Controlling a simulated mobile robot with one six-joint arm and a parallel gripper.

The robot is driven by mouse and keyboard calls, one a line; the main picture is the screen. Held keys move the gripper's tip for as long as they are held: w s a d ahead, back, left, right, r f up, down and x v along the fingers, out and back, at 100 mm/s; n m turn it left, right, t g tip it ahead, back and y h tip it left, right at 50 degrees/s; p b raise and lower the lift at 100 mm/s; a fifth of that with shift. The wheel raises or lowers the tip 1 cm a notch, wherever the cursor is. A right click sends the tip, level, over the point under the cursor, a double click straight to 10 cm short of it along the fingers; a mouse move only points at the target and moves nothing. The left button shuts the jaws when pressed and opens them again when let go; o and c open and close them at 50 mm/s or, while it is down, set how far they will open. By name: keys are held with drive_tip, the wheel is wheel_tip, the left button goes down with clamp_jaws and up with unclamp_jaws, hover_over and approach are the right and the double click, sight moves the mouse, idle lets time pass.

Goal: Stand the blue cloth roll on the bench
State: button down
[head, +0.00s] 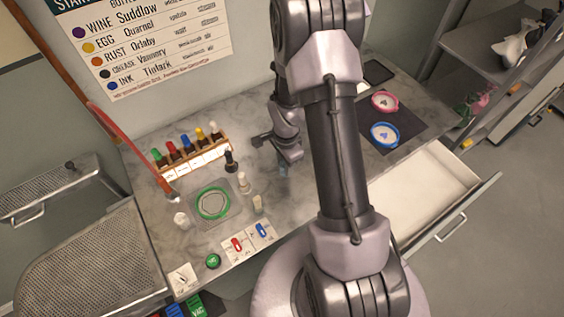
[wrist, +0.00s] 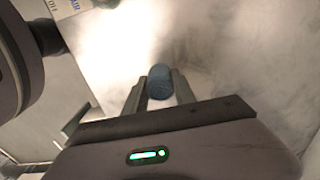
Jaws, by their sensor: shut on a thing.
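The blue cloth roll (wrist: 160,80) is between the two fingers of my gripper (wrist: 159,90) in the wrist view. The fingers are shut on it, one at each side, and its rounded end shows past the fingertips. In the head view my gripper (head: 284,150) is over the pale marble bench (head: 325,165), left of my upright arm link. The roll is mostly hidden there; only a faint bluish patch shows below the gripper. I cannot tell whether the roll touches the bench.
A rack of dropper bottles (head: 190,158), a dark bottle (head: 231,161) and a green-rimmed dish (head: 213,203) stand to the left. A dark mat (head: 405,118) with pink and blue round items lies to the right. An open drawer (head: 425,200) juts out at front right.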

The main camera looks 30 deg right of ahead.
sight(281, 167)
drive_tip(key=shift+w+a+f, duration=0.1)
drive_tip(key=shift+w, duration=0.7)
drive_tip(key=shift+w+f, duration=0.2)
wheel_tip(281, 167, down, 3)
drive_tip(key=shift+b, duration=0.35)
drive_tip(key=shift+f, duration=0.2)
drive_tip(key=c, duration=1)
unclamp_jaws()
